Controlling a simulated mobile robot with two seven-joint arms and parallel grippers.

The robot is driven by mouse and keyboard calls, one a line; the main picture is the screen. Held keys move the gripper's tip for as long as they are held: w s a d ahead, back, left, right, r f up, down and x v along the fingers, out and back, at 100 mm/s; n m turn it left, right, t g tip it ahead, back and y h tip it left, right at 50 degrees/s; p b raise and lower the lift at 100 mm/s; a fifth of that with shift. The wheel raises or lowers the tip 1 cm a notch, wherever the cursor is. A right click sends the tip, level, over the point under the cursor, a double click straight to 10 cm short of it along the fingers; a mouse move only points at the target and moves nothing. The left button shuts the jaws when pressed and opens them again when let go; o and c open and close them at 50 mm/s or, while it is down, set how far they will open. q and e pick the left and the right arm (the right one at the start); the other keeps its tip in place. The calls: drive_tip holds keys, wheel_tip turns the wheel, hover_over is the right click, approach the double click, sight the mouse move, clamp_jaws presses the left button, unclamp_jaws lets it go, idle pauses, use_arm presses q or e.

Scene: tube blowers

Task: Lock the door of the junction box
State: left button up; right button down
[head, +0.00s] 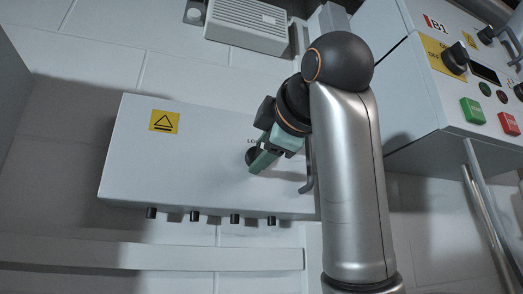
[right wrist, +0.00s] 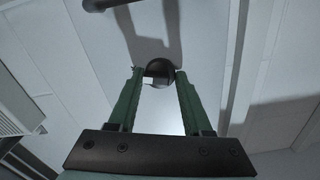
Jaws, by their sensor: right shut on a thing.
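The junction box (head: 180,165) is a wide white box on the wall in the head view, with a yellow label on its front. Its door front looks closed. A round black knob (head: 252,156) sits on the door, partly hidden by my right gripper (head: 258,167). In the right wrist view the green fingers of my right gripper (right wrist: 159,82) are on either side of the black knob (right wrist: 159,69), shut on it. A grey handle (head: 308,175) is at the box's right side, partly behind my arm. My left gripper is not in view.
Several black cable glands (head: 235,218) stick out below the box. A control cabinet (head: 440,90) with buttons and knobs stands to the right of my arm. A ribbed grey unit (head: 247,25) is above. Wall left of the box is clear.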

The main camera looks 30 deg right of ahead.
drive_tip(key=shift+s+d+r+n, duration=0.1)
drive_tip(key=shift+r+n, duration=0.15)
drive_tip(key=shift+n, duration=0.4)
drive_tip(key=shift+s+d+r+n, duration=0.1)
drive_tip(key=shift+r+n, duration=0.1)
drive_tip(key=shift+n, duration=0.45)
drive_tip(key=shift+a+n, duration=0.1)
drive_tip(key=shift+n, duration=0.2)
drive_tip(key=c, duration=0.8)
unclamp_jaws()
drive_tip(key=o, duration=0.3)
drive_tip(key=shift+f, duration=0.1)
drive_tip(key=shift+w+a+f, duration=0.1)
drive_tip(key=shift+f, duration=0.05)
drive_tip(key=b+v, duration=0.5)
drive_tip(key=v, duration=0.7)
drive_tip(key=shift+s, duration=0.3)
